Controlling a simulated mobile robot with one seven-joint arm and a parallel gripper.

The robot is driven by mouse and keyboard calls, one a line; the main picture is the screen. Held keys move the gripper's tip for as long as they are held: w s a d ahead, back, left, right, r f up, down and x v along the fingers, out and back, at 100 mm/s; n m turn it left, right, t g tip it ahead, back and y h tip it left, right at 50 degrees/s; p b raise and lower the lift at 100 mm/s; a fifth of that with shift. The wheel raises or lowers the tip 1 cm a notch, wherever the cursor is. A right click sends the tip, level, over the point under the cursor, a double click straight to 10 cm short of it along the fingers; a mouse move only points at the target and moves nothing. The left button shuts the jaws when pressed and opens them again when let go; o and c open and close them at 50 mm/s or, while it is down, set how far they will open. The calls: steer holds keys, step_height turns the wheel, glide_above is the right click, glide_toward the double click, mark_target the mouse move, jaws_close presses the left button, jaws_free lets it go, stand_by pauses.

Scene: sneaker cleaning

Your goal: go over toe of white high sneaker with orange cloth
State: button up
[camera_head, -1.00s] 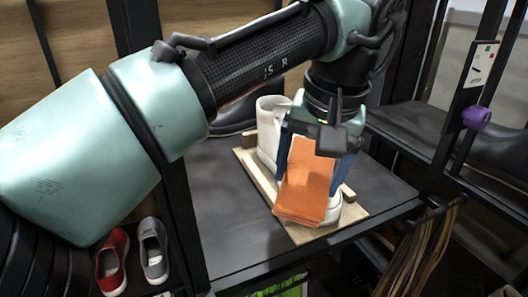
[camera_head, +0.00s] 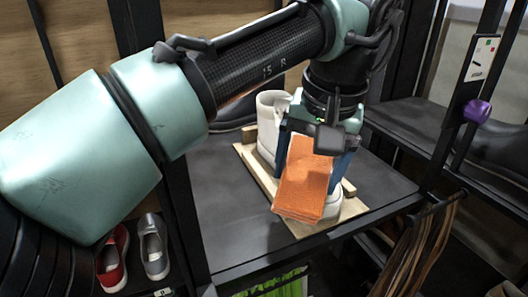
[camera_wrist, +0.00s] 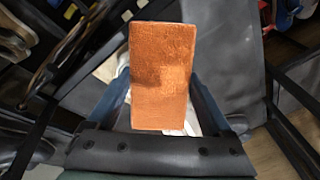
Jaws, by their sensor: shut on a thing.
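The orange cloth (camera_head: 302,183) is a flat rectangular pad held in my gripper (camera_head: 318,160). In the wrist view the cloth (camera_wrist: 162,75) fills the middle, between the blue fingers of my gripper (camera_wrist: 160,100). The white high sneaker (camera_head: 268,112) stands on a pale wooden board (camera_head: 262,178) on the dark shelf. Its shaft shows at the back left. Its toe (camera_head: 332,207) shows only in part beside the cloth's lower right. The cloth is over the toe end and hides most of it. Whether it touches the toe cannot be told.
The dark shelf top (camera_head: 225,205) is clear left of the board. A dark shoe (camera_head: 235,140) lies behind the sneaker. Black rack posts (camera_head: 450,110) stand on the right, with a purple knob (camera_head: 477,111). Red (camera_head: 112,262) and grey (camera_head: 153,247) shoes sit lower left.

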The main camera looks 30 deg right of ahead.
steer(key=shift+b+x, duration=0.35)
steer(key=shift+x, duration=0.55)
steer(key=shift+d, duration=0.1)
